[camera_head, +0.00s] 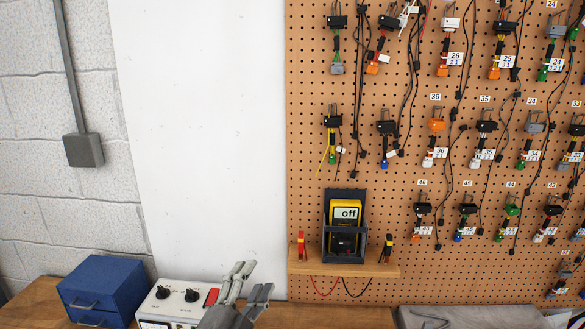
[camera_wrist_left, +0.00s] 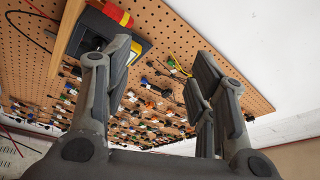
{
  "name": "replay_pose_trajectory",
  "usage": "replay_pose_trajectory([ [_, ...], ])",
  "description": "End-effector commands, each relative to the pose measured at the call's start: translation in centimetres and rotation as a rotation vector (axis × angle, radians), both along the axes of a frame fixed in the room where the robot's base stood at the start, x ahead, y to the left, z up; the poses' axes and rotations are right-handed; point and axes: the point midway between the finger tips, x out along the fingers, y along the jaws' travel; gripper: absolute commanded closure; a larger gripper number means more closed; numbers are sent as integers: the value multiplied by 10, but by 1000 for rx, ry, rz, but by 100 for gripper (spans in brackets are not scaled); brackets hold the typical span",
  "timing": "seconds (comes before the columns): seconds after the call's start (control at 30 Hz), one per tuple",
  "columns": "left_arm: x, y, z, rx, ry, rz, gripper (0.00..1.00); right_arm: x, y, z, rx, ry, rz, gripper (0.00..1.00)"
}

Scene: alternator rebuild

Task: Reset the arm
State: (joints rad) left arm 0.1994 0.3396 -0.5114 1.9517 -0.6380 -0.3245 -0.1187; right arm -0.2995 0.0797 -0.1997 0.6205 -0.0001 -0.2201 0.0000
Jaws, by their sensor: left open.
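My left gripper (camera_head: 248,284) is at the bottom of the head view, in front of the white panel and over the right side of a grey control box. Its two fingers are apart and nothing is between them. The left wrist view also shows the open, empty fingers (camera_wrist_left: 160,75), with the pegboard beyond them. My right gripper is not in either view.
A control box (camera_head: 160,308) with black knobs and a blue drawer box (camera_head: 107,282) stand on the wooden bench (camera_head: 30,304). A yellow multimeter (camera_head: 345,213) reading "off" sits on a small shelf (camera_head: 340,262) on the pegboard (camera_head: 400,90), among hanging cables.

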Motion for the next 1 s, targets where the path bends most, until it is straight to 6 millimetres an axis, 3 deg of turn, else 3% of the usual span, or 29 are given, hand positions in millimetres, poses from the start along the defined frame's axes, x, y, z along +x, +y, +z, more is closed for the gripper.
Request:
replay_pose_trajectory([
  [0.17,-36,55,-74,-243,355,214,48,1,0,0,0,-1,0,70],
  [0.27,-69,81,-119,-354,559,328,48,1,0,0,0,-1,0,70],
  [0.4,-134,105,-177,-483,851,476,48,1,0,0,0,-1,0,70],
  [0.5,-182,115,-206,-544,1031,562,48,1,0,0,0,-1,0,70],
  [0.7,-264,121,-237,-618,1305,682,48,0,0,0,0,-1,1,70],
  [0.9,-335,122,-249,-653,1528,773,48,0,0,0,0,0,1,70],
  [1.0,-323,121,-280,-644,1523,772,48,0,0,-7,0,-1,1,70],
])
